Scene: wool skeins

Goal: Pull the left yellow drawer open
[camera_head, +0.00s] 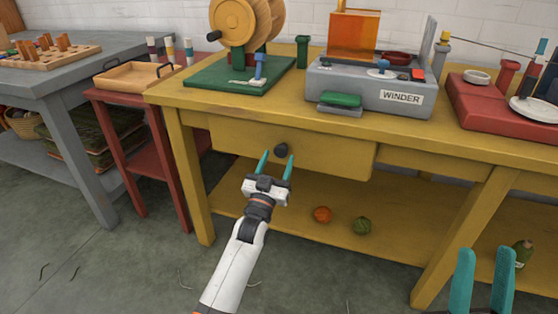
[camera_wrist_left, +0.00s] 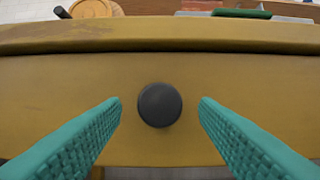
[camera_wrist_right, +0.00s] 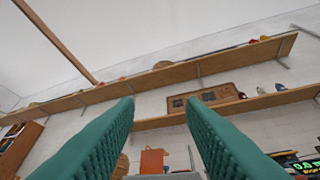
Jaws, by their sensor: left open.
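The left yellow drawer (camera_head: 325,151) is in the front of the yellow table, below its top. Its dark round knob (camera_head: 281,150) is in the head view. In the left wrist view the knob (camera_wrist_left: 160,105) is centred between my teal fingers, on the drawer front (camera_wrist_left: 60,85). My left gripper (camera_head: 275,160) is open around the line of the knob, with no contact visible. The drawer looks shut or nearly so; I cannot tell exactly. My right gripper (camera_head: 484,255) is open and empty at the lower right, away from the drawer; its fingers also show in the right wrist view (camera_wrist_right: 160,105).
On the yellow table (camera_head: 185,92) stand a winder (camera_head: 370,88), a wooden wheel on a green base (camera_head: 232,75) and a red device (camera_head: 500,110). A red side table (camera_head: 120,100) stands left.

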